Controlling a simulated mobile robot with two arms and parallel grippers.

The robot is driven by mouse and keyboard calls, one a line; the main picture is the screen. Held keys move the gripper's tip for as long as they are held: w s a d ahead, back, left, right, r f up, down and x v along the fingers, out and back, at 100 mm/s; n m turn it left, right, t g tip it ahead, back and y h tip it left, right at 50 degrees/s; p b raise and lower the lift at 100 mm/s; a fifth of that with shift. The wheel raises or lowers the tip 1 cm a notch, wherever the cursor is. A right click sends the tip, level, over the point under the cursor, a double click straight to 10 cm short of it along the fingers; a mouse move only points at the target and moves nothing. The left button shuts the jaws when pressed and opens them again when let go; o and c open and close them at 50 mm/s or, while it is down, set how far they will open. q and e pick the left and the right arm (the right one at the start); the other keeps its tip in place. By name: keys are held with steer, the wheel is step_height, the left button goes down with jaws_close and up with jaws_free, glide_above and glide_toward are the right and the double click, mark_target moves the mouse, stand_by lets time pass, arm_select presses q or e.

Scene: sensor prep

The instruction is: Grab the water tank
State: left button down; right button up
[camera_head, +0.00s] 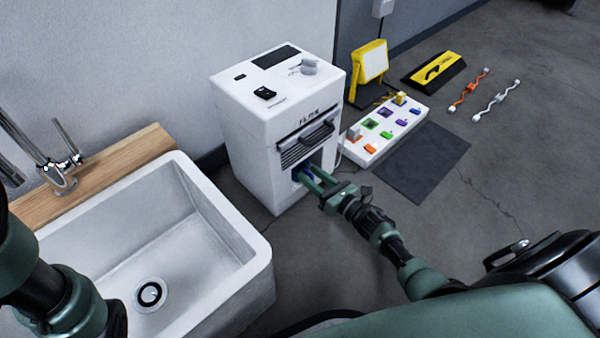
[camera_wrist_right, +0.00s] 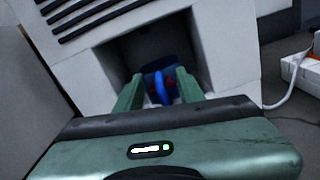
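The white machine (camera_head: 250,125) stands on the floor in the middle of the head view, with a dark opening low in its front. In the right wrist view, a dark blue water tank (camera_wrist_right: 168,68) with a brighter blue loop-shaped handle (camera_wrist_right: 160,88) sits inside that opening. My right gripper (camera_head: 306,174) reaches into the opening. In the wrist view its green fingers (camera_wrist_right: 157,85) are apart, one on each side of the handle, and I see no clear contact. The left arm shows at the left edge of the head view, but its gripper is out of sight.
A white sink (camera_head: 250,262) with a wooden counter (camera_head: 100,185) stands left of the machine. A white board with coloured pieces (camera_head: 350,152), a yellow lamp (camera_head: 371,62), a yellow-black block (camera_head: 434,70) and a dark mat (camera_head: 425,165) lie to the right. A cable (camera_wrist_right: 290,98) runs beside the machine.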

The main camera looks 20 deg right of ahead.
jaws_close()
steer(key=shift+s+f, duration=0.1)
stand_by(1.2)
